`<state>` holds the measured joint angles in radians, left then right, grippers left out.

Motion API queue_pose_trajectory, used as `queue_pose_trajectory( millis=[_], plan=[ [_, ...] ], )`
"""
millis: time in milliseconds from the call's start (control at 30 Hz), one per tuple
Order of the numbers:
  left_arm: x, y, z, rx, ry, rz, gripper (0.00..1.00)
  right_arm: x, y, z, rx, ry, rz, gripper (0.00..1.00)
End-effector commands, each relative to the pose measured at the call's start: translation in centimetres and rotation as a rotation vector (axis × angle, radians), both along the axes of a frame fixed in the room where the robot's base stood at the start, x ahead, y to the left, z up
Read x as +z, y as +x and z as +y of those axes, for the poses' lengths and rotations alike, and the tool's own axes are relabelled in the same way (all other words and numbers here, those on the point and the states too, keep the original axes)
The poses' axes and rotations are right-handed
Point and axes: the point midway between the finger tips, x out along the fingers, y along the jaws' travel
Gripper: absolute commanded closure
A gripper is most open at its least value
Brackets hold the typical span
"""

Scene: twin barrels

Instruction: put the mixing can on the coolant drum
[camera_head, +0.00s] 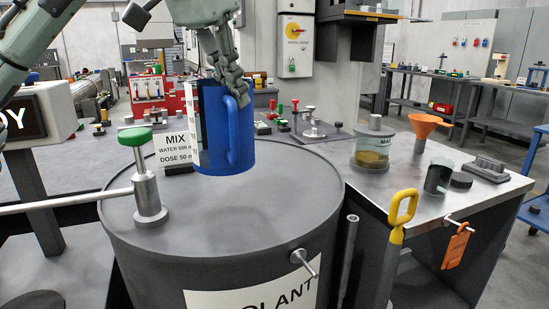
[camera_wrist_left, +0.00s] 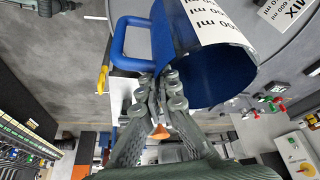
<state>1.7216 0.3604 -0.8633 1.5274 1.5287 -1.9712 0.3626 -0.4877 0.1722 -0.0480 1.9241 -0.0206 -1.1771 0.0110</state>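The blue mixing can (camera_head: 215,135), with a white label strip and a side handle, is upright above the grey top of the coolant drum (camera_head: 270,215). I cannot tell whether its base touches the drum top. My left gripper (camera_head: 236,88) comes down from above, shut on the can's rim near the handle. In the left wrist view the fingertips (camera_wrist_left: 170,88) meet at the rim of the can (camera_wrist_left: 205,55), beside its handle. The can's open mouth faces that camera, and its inside looks dark. My right gripper is not in view.
A green-capped metal fitting (camera_head: 145,175) stands on the drum's left side, near a MIX sign (camera_head: 174,150). A yellow-handled tool (camera_head: 402,210) is right of the drum. The bench (camera_head: 400,185) holds a glass jar (camera_head: 374,145) and an orange funnel (camera_head: 426,126). The drum top's front is clear.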

Motion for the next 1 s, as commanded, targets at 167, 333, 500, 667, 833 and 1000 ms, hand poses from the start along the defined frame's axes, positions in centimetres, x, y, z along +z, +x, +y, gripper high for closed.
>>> queue_pose_trajectory(
  millis=[167,333,500,667,833,1000],
  plan=[
    [-2.5,1.4,-4.0,-0.002,0.002,0.001,1.00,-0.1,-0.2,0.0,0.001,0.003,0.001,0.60],
    [-4.2,2.4,-6.8,0.001,0.000,0.001,1.00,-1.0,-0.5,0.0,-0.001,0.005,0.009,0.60],
    [-5.0,2.9,-7.8,0.002,-0.001,-0.001,1.00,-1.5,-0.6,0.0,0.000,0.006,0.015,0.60],
    [-6.7,2.9,-7.8,0.003,0.001,-0.001,1.00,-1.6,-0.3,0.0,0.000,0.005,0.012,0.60],
    [-8.9,2.8,-7.8,0.002,-0.001,-0.002,1.00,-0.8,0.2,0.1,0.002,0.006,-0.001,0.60],
    [-8.9,2.8,-7.8,0.002,-0.002,-0.002,1.00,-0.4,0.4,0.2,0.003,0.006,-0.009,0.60]
  ],
)
